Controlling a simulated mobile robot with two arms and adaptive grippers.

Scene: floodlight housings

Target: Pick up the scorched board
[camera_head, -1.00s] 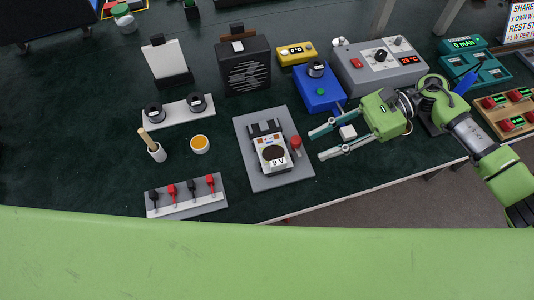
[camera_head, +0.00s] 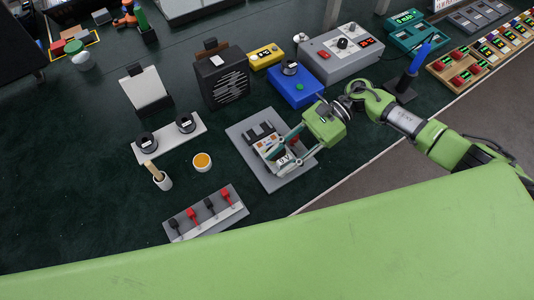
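The scorched board (camera_head: 265,141) is a small pale board in a holder on a grey plate (camera_head: 240,131), with black parts at its far end and a white 9 V label at its near end. My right gripper (camera_head: 276,160) reaches in from the right over the near part of the board. Its two teal fingers are apart, with the near end of the board around and between them. I cannot tell whether they touch it. The dark burn spot is largely hidden by the fingers. My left gripper is not in view.
A strip with red and black plugs (camera_head: 237,208), an orange-filled cup (camera_head: 202,161) and a brush pot (camera_head: 163,182) stand left of the plate. A blue box (camera_head: 292,84) and a grey control unit (camera_head: 340,62) stand behind it. The table's front edge is close.

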